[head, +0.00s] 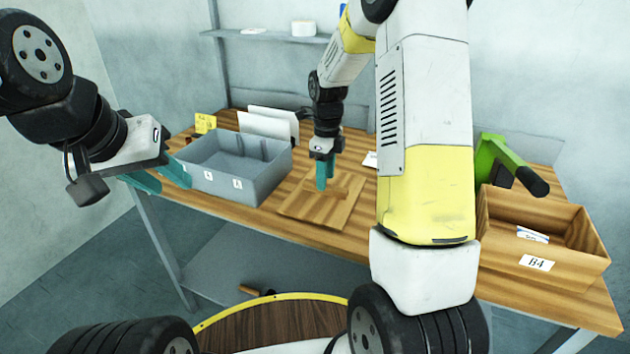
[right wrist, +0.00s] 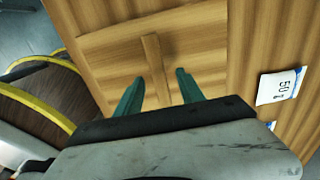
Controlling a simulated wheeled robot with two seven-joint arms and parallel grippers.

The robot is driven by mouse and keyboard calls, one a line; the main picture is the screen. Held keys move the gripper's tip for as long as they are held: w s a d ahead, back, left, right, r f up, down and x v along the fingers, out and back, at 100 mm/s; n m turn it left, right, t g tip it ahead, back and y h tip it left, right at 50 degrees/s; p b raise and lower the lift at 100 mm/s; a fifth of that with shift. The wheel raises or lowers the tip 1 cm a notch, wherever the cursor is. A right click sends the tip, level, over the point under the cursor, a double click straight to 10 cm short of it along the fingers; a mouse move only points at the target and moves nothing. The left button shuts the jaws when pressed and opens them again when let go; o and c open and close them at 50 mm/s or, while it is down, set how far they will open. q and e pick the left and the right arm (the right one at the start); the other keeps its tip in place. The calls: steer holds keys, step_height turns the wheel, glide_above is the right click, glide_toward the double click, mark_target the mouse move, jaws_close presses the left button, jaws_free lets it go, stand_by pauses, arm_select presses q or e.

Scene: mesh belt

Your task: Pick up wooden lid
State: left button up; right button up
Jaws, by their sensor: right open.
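The wooden lid (head: 300,211) is a flat, square board with a raised bar handle, lying on the wooden table. It also shows in the right wrist view (right wrist: 100,43), where its bar handle (right wrist: 154,62) runs between my fingers. My right gripper (head: 325,186) points down over the lid, open, with its teal fingers apart on either side of the bar in the right wrist view (right wrist: 160,77). I cannot tell whether the fingertips reach down beside the bar or touch it. My left gripper (head: 173,186) is open and empty at the left, by the grey bin.
A grey bin (head: 222,188) stands left of the lid, with white panels (head: 268,124) behind it. A wooden box labelled B4 (head: 572,274) and a green tool (head: 492,155) are at the right. A white label (right wrist: 280,86) lies beside the lid.

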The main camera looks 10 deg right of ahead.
steer(key=shift+f, duration=1.5)
jaws_close()
steer(key=shift+r, duration=0.15)
